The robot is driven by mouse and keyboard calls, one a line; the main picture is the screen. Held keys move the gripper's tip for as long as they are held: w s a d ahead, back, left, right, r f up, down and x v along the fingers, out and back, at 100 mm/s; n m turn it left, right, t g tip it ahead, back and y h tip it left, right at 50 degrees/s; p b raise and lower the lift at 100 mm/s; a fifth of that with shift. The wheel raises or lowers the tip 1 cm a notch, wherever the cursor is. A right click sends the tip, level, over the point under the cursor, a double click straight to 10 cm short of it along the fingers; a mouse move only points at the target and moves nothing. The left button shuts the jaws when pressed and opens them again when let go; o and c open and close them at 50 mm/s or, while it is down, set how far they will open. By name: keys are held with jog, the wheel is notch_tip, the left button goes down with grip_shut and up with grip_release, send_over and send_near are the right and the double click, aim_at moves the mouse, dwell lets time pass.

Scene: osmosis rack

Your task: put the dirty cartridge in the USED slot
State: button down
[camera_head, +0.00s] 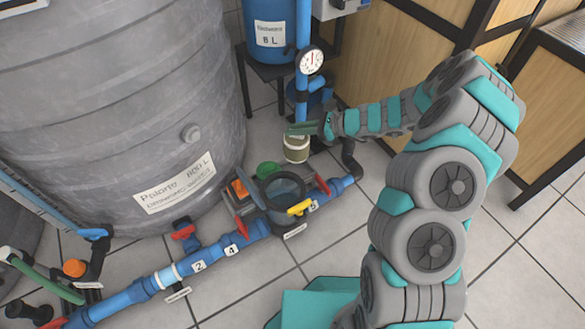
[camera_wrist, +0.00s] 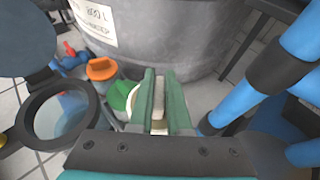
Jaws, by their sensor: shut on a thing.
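My gripper (camera_head: 308,129) is shut on a cartridge (camera_head: 296,149), a short olive-brown cylinder with a pale band. It hangs below the fingers, above the floor and to the right of the big grey tank. In the wrist view the green fingers (camera_wrist: 163,105) close on a pale, tan-edged piece of it (camera_wrist: 158,125); most of it is hidden. An orange-topped holder (camera_head: 240,188) and a green one (camera_head: 267,170) stand left of the gripper, apart from it. They also show in the wrist view, orange (camera_wrist: 102,69) and green (camera_wrist: 122,96). I cannot read a USED label on either.
An open, black-rimmed clear housing (camera_head: 282,189) sits on the blue pipe line (camera_head: 210,250), with a yellow handle (camera_head: 299,208) beside it. The grey tank (camera_head: 120,110) fills the left. A blue vertical pipe with a gauge (camera_head: 312,60) rises close behind the gripper.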

aim_at(295, 151)
notch_tip(295, 151, down, 10)
jog(key=shift+b, duration=0.8)
jog(key=shift+f, duration=0.15)
jog(key=c, duration=0.9)
grip_release()
jog(key=shift+o, duration=0.2)
